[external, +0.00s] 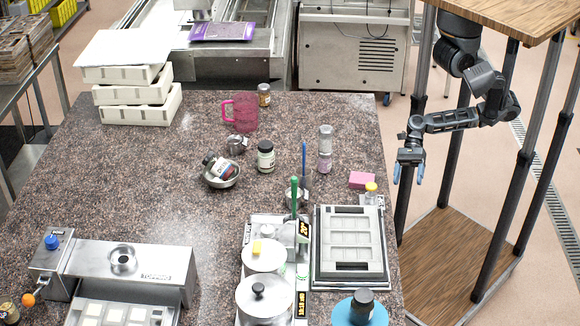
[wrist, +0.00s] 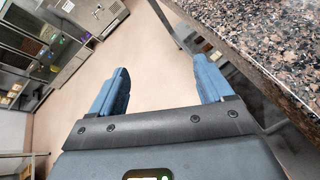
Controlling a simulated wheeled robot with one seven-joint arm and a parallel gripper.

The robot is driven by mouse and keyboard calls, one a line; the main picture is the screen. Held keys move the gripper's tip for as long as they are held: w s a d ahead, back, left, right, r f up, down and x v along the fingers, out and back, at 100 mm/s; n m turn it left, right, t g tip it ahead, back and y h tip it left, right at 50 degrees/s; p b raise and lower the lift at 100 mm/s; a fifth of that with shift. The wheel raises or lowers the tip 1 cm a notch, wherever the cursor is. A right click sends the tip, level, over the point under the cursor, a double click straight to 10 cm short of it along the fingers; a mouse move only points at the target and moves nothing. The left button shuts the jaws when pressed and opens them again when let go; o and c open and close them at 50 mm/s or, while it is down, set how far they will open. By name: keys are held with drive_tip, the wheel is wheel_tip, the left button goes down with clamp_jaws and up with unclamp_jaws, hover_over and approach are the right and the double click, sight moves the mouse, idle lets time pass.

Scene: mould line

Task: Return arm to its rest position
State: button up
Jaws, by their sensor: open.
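My gripper (external: 410,172) hangs at the end of my arm, just off the right edge of the granite table (external: 150,200) in the external view. Its blue fingers point down and are apart, with nothing between them. In the wrist view my gripper (wrist: 158,88) also shows open and empty, with bare floor between and beyond the fingers. The table edge (wrist: 270,50) is at the upper right there, close to the right finger. My arm is bent and reaches left from its mount under the wooden top.
Near the table's right edge are a pink block (external: 362,180), a small yellow-capped jar (external: 371,192) and a grey mould tray (external: 350,245). A pink jug (external: 240,112), bottles and a bowl stand further left. Floor is clear between table and my arm.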

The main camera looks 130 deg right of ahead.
wheel_tip(320, 180, down, 5)
drive_tip(key=s+d+n+g+h+b, duration=0.15)
drive_tip(key=n+h, duration=0.45)
drive_tip(key=n, duration=0.9)
drive_tip(key=a+r+n+t+h+b, duration=0.1)
drive_tip(key=a+r+n+t, duration=0.3)
drive_tip(key=r+n, duration=0.5)
drive_tip(key=n+t+b, duration=0.1)
drive_tip(key=n, duration=0.7)
drive_tip(key=shift+r+n, duration=0.35)
drive_tip(key=shift+n, duration=0.05)
